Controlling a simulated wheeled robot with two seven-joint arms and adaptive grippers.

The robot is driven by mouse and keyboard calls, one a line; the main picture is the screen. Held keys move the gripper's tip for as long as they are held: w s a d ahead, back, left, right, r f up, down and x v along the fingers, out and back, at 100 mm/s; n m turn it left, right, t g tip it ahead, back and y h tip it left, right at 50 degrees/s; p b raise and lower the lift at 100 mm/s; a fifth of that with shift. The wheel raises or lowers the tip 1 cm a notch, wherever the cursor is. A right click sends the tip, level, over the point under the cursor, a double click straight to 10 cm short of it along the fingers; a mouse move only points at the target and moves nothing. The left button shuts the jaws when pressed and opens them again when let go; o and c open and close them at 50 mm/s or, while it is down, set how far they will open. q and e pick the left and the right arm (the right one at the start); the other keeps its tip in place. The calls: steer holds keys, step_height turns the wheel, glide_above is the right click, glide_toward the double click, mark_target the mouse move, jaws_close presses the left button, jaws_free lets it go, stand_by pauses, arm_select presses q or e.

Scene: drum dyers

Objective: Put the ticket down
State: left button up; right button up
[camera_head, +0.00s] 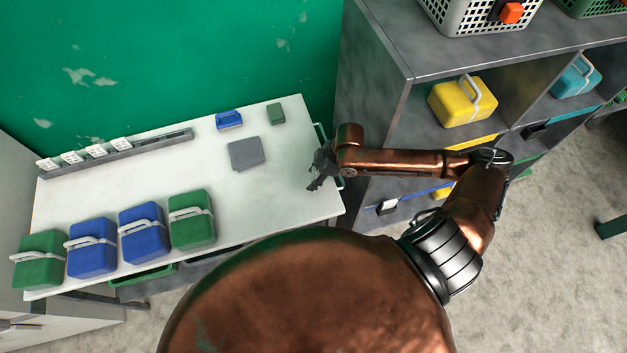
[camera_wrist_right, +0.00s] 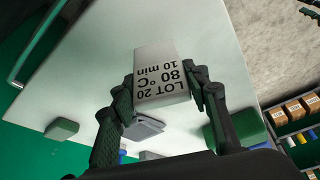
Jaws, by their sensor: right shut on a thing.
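My right gripper (camera_head: 318,178) is over the right end of the white table (camera_head: 275,205). In the right wrist view the gripper (camera_wrist_right: 163,92) is shut on a white ticket (camera_wrist_right: 158,55) printed "LOT 20, 80 °C, 10 min". The ticket is held between the two fingertips, with the table behind it. I cannot make out the ticket in the head view. Several similar white tickets (camera_head: 97,151) stand in a grey rail (camera_head: 150,143) along the table's back left. My left gripper is not in view.
A flat grey pad (camera_head: 246,152), a small blue block (camera_head: 229,119) and a small green block (camera_head: 276,113) lie on the table. Green and blue cases, such as this green one (camera_head: 191,220), line its front left. A grey shelf (camera_head: 395,110) stands right. The table's middle is clear.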

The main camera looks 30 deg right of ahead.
steer(key=shift+w+f, duration=0.1)
steer(key=shift+f, duration=1.5)
steer(key=shift+f, duration=0.15)
steer(key=o, duration=1.1)
steer(key=shift+o, duration=0.2)
steer(key=v, duration=0.7)
steer(key=shift+r, duration=0.4)
